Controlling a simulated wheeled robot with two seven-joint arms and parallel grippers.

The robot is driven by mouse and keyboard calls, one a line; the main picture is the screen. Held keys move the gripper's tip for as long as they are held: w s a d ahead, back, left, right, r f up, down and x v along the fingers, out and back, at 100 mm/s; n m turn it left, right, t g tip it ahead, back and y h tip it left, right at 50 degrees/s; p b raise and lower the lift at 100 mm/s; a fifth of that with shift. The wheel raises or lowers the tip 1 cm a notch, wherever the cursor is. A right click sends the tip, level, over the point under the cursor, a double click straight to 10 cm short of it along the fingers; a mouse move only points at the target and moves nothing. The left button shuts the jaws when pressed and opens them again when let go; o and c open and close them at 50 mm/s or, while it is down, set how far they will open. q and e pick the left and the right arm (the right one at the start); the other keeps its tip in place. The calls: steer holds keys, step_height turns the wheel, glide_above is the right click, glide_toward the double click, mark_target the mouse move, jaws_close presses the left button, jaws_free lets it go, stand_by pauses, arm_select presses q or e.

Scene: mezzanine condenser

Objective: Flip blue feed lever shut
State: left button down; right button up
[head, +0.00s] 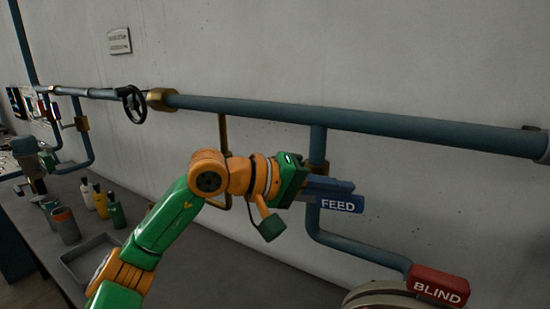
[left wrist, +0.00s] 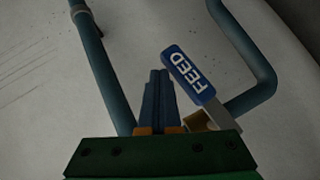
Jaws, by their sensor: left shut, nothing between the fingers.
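The blue feed lever (head: 340,204), with white FEED lettering, sits on the blue-grey pipe in the middle right of the head view. In the left wrist view the lever (left wrist: 188,75) slants up and left on a bare metal arm from a brass valve body (left wrist: 198,121). My left gripper (head: 350,186) is shut and empty, its fingers just above the lever handle in the head view. In the left wrist view its fingertips (left wrist: 158,73) lie just left of the handle; I cannot tell whether they touch it. My right gripper is not in view.
A red BLIND lever (head: 438,286) sits at lower right on the same pipework. A long horizontal pipe (head: 420,126) runs along the wall. A dark handwheel (head: 134,104), bottles (head: 101,201) and a grey tray (head: 90,258) are at left.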

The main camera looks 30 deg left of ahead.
arm_select(q)
steer(key=shift+d+f+m+g+y, duration=0.35)
steer(key=shift+f+m+g+y, duration=0.05)
steer(key=shift+f+y, duration=0.15)
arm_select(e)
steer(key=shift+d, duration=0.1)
arm_select(q)
steer(key=s+r+p, duration=0.2)
steer(key=s+r, duration=0.5)
steer(key=r, duration=0.4)
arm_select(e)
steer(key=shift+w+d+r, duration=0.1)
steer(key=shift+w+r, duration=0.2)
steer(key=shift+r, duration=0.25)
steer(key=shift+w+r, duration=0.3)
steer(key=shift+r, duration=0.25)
arm_select(q)
steer(key=shift+d, duration=0.1)
